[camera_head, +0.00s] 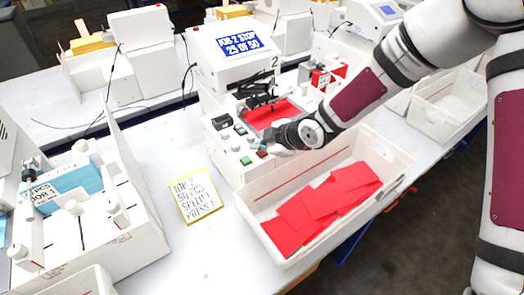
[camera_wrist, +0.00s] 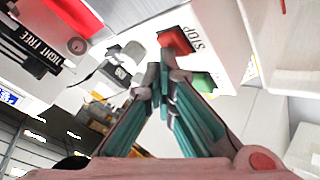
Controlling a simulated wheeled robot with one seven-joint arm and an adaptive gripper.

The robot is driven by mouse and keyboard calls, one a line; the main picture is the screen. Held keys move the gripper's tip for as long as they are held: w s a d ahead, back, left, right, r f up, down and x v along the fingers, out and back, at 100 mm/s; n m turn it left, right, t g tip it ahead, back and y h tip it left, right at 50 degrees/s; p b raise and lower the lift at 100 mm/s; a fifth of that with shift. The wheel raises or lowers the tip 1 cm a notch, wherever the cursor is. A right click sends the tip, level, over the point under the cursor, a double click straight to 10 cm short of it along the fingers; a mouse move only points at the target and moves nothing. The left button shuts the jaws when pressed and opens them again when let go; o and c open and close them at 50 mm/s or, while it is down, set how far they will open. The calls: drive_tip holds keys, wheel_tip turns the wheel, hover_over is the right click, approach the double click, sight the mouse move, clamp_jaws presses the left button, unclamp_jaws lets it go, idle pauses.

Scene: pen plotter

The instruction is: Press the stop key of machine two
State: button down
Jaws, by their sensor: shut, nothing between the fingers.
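Machine two (camera_head: 228,75) stands in the middle of the head view, marked "2", and its screen (camera_head: 240,44) reads "JOB 2 STOP 25 OF 50". Its red stop key (camera_head: 262,153) is on the front panel next to a green key (camera_head: 246,160). In the wrist view the red stop key (camera_wrist: 175,41), labelled STOP, shows just past my fingertips, with the green key (camera_wrist: 202,82) to the right. My gripper (camera_wrist: 164,76) is shut and empty, close to the stop key. I cannot tell whether it touches. In the head view my gripper (camera_head: 276,146) is over the panel.
A white bin (camera_head: 248,208) with red cards (camera_head: 322,205) stands in front of machine two. A yellow-edged note (camera_head: 195,194) lies on the table to its left. Another machine with blue cards (camera_head: 70,185) stands at left. An empty white bin (camera_head: 447,102) is at right.

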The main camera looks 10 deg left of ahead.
sight(261, 153)
drive_tip(key=shift+r, duration=0.75)
drive_tip(key=shift+r+p, duration=0.75)
drive_tip(key=shift+r, duration=1.8)
